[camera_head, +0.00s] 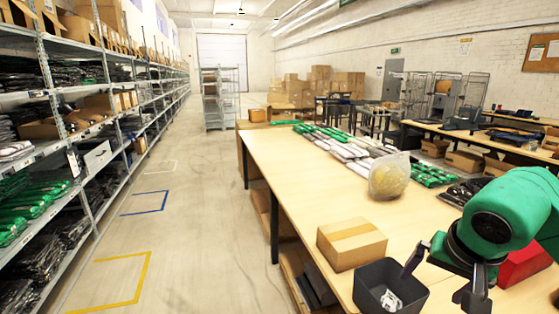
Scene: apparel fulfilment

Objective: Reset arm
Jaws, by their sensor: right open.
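My right arm comes in from the right edge, green and black. My right gripper (438,276) is open over the near end of the table, with its two black fingers spread apart and nothing between them. One finger hangs close to the right rim of a dark bin (365,290); I cannot tell whether they touch. A small white item (391,301) lies in the bin. My left gripper does not show.
A long wooden table (283,172) carries a cardboard box (351,243), a clear bag with yellow contents (389,176), packaged garments (340,147) and a red box (524,264). Shelves (70,150) line the left, with a clear aisle (190,220) between.

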